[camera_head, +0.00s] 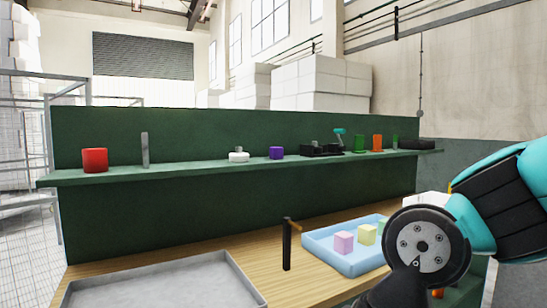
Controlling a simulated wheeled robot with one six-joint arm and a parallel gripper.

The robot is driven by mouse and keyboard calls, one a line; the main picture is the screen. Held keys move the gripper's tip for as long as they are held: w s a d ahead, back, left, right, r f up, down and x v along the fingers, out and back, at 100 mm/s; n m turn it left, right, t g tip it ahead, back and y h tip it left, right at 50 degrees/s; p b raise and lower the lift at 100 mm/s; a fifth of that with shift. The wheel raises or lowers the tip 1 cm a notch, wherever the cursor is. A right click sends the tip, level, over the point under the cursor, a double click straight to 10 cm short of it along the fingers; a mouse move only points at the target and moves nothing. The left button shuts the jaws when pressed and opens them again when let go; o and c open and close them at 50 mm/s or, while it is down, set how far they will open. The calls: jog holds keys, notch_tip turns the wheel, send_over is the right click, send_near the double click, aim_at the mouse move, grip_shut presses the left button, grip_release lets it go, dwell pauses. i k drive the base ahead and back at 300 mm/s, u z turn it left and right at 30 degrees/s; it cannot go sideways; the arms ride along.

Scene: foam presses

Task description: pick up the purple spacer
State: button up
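A small purple block (276,153), which matches the purple spacer by colour, sits upright on the green shelf (200,170) near its middle. Nothing touches it, and the shelf on both sides of it is bare for a short way. My arm (500,205) comes in from the right edge, with a round dark joint with a grey face at its lower left end. The fingers of my gripper do not show, so its state is hidden. The arm is well apart from the purple block.
The shelf also holds a red cylinder (95,160), a grey post (145,150), a white round part (239,156), black fixtures (320,150) and green and orange blocks. Below, a wooden table (200,258) bears a grey tray (256,289), a dark upright bar (287,250) and a blue tray (325,258) with pastel cubes.

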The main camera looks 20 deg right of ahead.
aim_at(276, 153)
jog(key=k, duration=1.25)
jog(key=z, duration=0.75)
jog(key=i, duration=0.95)
jog(key=z, duration=0.7)
jog(key=i, duration=2.25)
jog(key=u, duration=1.15)
jog(key=i, duration=0.65)
jog(key=u, duration=0.85)
